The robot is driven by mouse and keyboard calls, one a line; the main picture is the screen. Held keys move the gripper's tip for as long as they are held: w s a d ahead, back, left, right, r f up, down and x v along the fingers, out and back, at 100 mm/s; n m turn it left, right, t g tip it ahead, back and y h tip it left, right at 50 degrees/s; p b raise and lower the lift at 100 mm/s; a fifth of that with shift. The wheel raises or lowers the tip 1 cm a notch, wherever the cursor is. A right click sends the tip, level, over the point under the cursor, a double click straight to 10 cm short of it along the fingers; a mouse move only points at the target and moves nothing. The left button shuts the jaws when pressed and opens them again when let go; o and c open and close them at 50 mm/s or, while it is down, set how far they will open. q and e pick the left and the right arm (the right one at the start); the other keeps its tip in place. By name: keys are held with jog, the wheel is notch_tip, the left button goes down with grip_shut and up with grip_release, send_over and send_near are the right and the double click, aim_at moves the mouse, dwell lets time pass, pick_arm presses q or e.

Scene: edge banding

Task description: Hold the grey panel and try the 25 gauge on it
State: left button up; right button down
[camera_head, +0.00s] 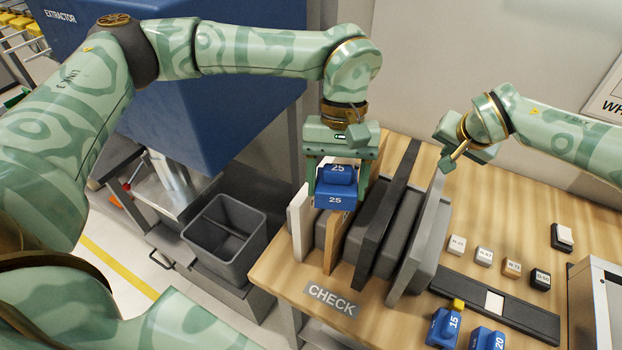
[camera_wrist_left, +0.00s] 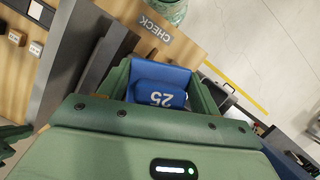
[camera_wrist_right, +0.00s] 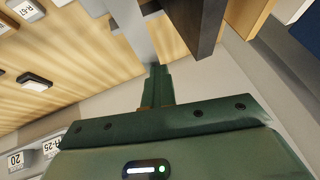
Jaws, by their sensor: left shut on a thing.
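My left gripper (camera_head: 338,180) is shut on the blue 25 gauge (camera_head: 335,200), which hangs above the left part of the panel row. The gauge and its number also show in the left wrist view (camera_wrist_left: 160,92). The grey panel (camera_head: 408,265) stands on edge, tilted, at the right end of the row. My right gripper (camera_head: 442,165) is at its upper back corner. In the right wrist view the fingers (camera_wrist_right: 157,85) are close together at the end of the grey panel (camera_wrist_right: 132,25). The gauge is apart from the grey panel.
White, wood and black panels (camera_head: 375,215) stand left of the grey one. The blue 15 gauge (camera_head: 443,328) and 20 gauge (camera_head: 486,340) are at the front right. Small labelled blocks (camera_head: 484,256) lie on the bench. A grey bin (camera_head: 225,240) stands left of the bench.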

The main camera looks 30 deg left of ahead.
pick_arm(q)
jog(key=w+d+r+n+t+h, duration=0.1)
jog(key=w+d+r+n, duration=0.2)
jog(key=d+n, duration=0.3)
jog(key=w+d+r+n+t+h, duration=0.2)
jog(key=d+r+n, duration=0.3)
jog(key=d, duration=0.5)
jog(key=w+n, duration=0.1)
jog(key=n, duration=0.1)
jog(key=shift+d+r+n, duration=0.25)
jog(key=shift+r+n, duration=0.05)
jog(key=shift+r, duration=0.1)
send_over(428, 235)
jog(key=shift+f, duration=5.35)
jog(key=shift+f, duration=0.7)
jog(key=o, duration=1.1)
